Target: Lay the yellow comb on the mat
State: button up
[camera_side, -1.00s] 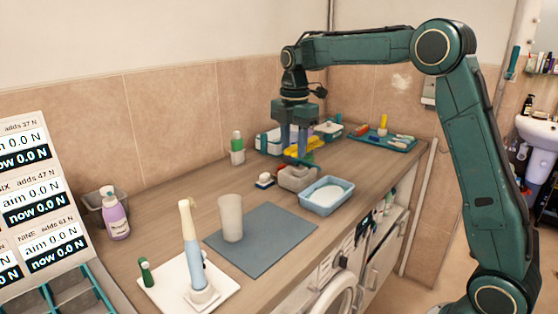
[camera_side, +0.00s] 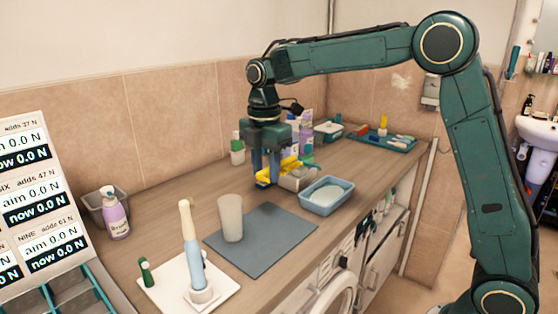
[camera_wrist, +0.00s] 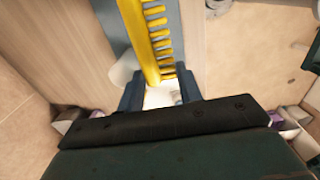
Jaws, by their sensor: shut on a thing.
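My gripper (camera_side: 269,170) is shut on the yellow comb (camera_side: 289,167) above the counter, just behind the mat's far edge. In the wrist view the yellow comb (camera_wrist: 151,35) runs up between my fingers (camera_wrist: 160,92), its teeth facing right. The grey-blue mat (camera_side: 275,245) lies flat on the counter, in front of my gripper; part of it shows beside the comb in the wrist view (camera_wrist: 172,20). A pale cup (camera_side: 231,217) stands upright on the mat's left part.
A blue tub (camera_side: 327,208) stands right of the mat, with a grey box (camera_side: 297,180) behind it. A white tray (camera_side: 220,294) with an upright electric toothbrush (camera_side: 192,250) is at the front left. The mat's middle and right are bare.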

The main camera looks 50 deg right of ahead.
send_over(268, 244)
notch_tip(268, 244, down, 14)
jog(key=shift+w+r, duration=0.1)
dwell(0.3)
jog(key=shift+f, duration=2.2)
jog(key=shift+f, duration=0.15)
jog(key=o, duration=1)
jog(key=shift+c, duration=0.2)
notch_tip(268, 244, up, 12)
jog(key=shift+r, duration=0.2)
